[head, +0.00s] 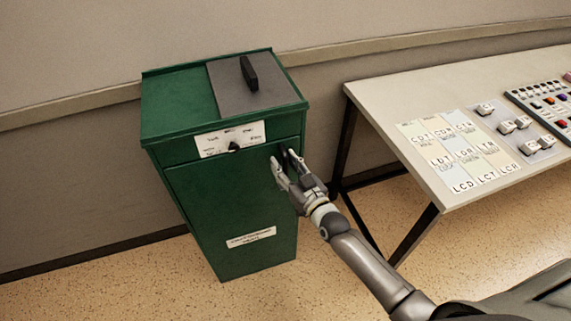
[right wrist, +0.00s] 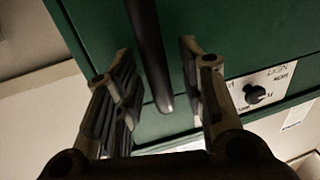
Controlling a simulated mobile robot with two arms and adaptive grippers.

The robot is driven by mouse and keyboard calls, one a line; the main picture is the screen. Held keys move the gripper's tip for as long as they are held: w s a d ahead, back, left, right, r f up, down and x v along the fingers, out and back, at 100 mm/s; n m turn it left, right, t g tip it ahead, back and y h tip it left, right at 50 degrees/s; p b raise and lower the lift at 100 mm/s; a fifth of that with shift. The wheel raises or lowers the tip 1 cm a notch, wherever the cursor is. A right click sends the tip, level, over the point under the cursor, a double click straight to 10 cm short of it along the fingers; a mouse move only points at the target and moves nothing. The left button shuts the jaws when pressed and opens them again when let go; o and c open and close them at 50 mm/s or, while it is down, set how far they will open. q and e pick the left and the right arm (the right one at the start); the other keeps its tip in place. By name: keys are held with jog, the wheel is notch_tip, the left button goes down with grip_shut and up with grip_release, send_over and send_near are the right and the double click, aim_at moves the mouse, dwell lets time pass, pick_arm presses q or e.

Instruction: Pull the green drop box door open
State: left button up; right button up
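The green drop box (head: 200,110) stands upright against the wall in the head view, and its front door (head: 225,205) looks shut. A white label with a black knob (head: 234,147) is on the upper front; the knob also shows in the right wrist view (right wrist: 255,94). My right gripper (head: 285,166) is at the upper right of the front. In the right wrist view, its two fingers (right wrist: 160,95) are apart, with a dark bar handle (right wrist: 150,50) between them. Gaps show on both sides of the handle. My left gripper is not in view.
A grey plate with a black handle (head: 249,73) is on top of the box. A table (head: 390,100) with lettered cards and a button panel (head: 545,100) stands to the right. Speckled floor (head: 150,285) is clear in front of the box.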

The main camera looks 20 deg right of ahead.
grip_shut()
jog(key=shift+s, duration=0.1)
dwell(0.3)
